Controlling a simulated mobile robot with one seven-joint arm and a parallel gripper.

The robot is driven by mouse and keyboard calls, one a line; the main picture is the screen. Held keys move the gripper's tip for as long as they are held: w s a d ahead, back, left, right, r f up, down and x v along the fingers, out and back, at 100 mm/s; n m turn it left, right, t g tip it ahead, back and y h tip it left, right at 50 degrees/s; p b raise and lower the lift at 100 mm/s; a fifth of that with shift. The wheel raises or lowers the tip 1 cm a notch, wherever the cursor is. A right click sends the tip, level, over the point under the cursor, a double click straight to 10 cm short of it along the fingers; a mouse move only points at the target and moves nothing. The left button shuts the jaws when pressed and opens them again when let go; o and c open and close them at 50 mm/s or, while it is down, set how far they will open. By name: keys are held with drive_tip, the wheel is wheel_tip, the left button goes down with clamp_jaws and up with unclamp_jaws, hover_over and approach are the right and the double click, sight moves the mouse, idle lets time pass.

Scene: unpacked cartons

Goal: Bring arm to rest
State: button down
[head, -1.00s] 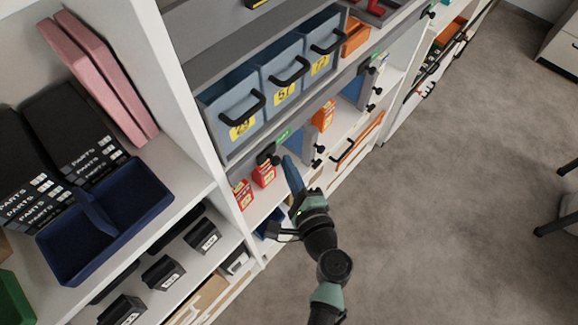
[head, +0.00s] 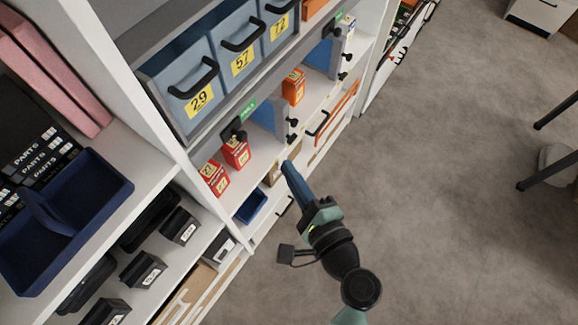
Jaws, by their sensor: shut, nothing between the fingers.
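My gripper (head: 289,168) is at the end of my arm in the middle of the head view. Its blue fingers are together and hold nothing. It points up and left, in front of the white shelf unit (head: 182,160). The fingertips appear near the shelf edge; whether they touch it I cannot tell. My arm reaches in from the bottom right, over the grey floor (head: 440,190).
Grey-blue bins (head: 185,85) with yellow number labels stand on the upper shelf. Red boxes (head: 236,152) and an orange box (head: 293,86) stand below. A dark blue tray (head: 100,190) is at left. Dark chair legs (head: 548,172) are at right. The floor between is clear.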

drive_tip(key=shift+d, duration=0.1)
drive_tip(key=shift+w, duration=0.1)
drive_tip(key=w+a+r+n+t+h, duration=0.1)
drive_tip(key=w+r+n, duration=0.3)
drive_tip(key=r, duration=0.5)
drive_tip(key=w+r+n+t, duration=0.2)
drive_tip(key=w+r+n, duration=0.2)
drive_tip(key=r, duration=0.5)
drive_tip(key=w+a+r+n+t+h, duration=0.1)
drive_tip(key=w+r+n, duration=0.25)
drive_tip(key=r, duration=0.65)
drive_tip(key=s+r+n+t+h, duration=0.2)
drive_tip(key=s+r, duration=0.4)
drive_tip(key=r, duration=0.8)
drive_tip(key=s+d+r+n+t+h, duration=0.1)
drive_tip(key=s+r+n+t+h, duration=0.2)
drive_tip(key=r, duration=1.1)
drive_tip(key=s+n+t, duration=0.1)
drive_tip(key=s+t, duration=0.1)
drive_tip(key=t, duration=0.1)
drive_tip(key=shift+s+r+t, duration=0.4)
